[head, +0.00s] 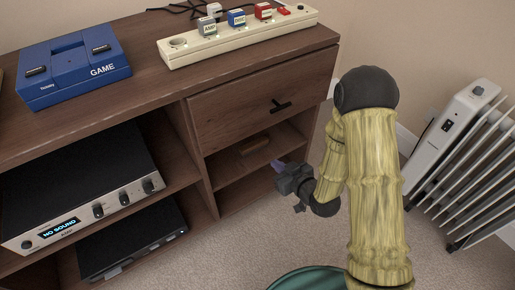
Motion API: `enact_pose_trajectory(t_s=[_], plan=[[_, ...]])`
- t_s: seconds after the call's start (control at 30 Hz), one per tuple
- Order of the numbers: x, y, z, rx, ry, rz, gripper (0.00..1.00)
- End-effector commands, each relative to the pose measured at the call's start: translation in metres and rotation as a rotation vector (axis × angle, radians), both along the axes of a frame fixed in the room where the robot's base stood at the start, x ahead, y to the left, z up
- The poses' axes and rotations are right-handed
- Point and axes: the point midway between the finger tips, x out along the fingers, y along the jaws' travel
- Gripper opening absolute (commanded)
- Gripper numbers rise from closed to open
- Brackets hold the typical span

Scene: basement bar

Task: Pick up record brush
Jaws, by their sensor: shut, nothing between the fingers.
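A brown wooden piece that looks like the record brush (254,145) lies at the back of the open shelf (228,172) under the drawer. It is small and partly in shadow in the head view. My gripper (279,167) is at the shelf's front opening, to the right of the brush and nearer to me, apart from it. My arm comes in from the right.
A drawer with a black handle (280,107) is just above the shelf opening. A blue game console (75,68) and a power strip (235,38) stand on the cabinet top. An amplifier (80,185) fills the left shelf. A white radiator (465,150) stands at right.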

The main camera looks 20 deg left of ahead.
Motion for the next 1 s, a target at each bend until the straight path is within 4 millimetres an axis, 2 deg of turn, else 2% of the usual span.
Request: enact_pose_trajectory(t_s=[0.27,0.43,1.0], plan=[[0.001,0.001,0.001,-0.001,0.0,0.0,0.0],[0.009,0.01,0.0,-0.002,-0.004,0.001,0.0],[0.072,0.084,-0.002,-0.001,-0.003,0.0,0.0]])
